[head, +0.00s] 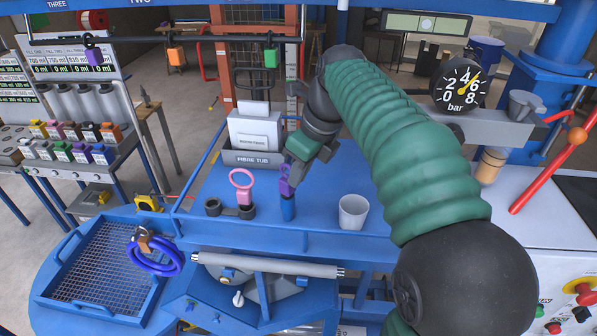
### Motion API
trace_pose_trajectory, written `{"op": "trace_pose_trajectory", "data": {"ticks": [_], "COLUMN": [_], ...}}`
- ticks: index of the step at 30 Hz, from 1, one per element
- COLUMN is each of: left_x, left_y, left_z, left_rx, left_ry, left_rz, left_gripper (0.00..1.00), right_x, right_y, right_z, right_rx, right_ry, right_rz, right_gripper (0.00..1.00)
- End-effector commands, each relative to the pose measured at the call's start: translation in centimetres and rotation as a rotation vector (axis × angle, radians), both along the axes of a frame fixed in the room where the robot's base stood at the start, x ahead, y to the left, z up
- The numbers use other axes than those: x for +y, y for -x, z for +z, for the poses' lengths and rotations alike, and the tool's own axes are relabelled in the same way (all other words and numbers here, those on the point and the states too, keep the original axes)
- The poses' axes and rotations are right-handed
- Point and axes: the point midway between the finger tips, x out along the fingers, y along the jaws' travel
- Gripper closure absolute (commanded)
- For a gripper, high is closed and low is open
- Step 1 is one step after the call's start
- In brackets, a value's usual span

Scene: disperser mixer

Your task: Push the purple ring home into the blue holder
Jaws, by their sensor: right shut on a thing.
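The purple ring (285,187) is upright on the blue machine top. Its lower end meets the top of the small blue holder (288,209); I cannot tell how deep it sits. My right gripper (291,164) comes down from the upper right and is shut on the purple ring, hiding part of it. My left gripper is not in view.
A pale cup (353,212) stands close on the right. A grey fibre tub (252,158) is behind. A blue mesh tray (95,278) lies at lower left.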

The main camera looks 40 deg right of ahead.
Motion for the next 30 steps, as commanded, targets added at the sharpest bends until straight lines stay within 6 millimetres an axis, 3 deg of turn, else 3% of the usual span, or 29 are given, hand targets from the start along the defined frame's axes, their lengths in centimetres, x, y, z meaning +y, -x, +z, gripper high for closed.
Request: {"op": "trace_pose_trajectory", "data": {"ticks": [1, 2, 7, 19, 23, 30], "left_x": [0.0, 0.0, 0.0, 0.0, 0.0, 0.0], "left_y": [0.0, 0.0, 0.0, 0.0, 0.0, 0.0], "left_z": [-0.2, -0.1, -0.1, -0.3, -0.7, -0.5], "left_rx": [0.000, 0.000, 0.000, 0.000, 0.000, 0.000], "left_ry": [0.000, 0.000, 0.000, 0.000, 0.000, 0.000], "left_rz": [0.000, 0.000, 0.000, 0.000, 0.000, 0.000], "left_gripper": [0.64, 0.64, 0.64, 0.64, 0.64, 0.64], "right_x": [0.0, 0.0, 0.0, -0.1, -0.3, -0.7], "right_y": [0.0, 0.0, 0.0, 0.2, 1.0, 3.1], "right_z": [-0.3, -0.2, -0.2, 0.7, 3.3, 10.3], "right_rx": [0.002, 0.002, 0.002, 0.000, -0.004, -0.001], "right_ry": [-0.001, -0.001, -0.001, 0.001, 0.003, 0.002], "right_rz": [0.000, 0.000, 0.000, 0.000, -0.001, -0.002], "right_gripper": [1.00, 0.90, 0.68, 0.68, 0.68, 0.68]}}
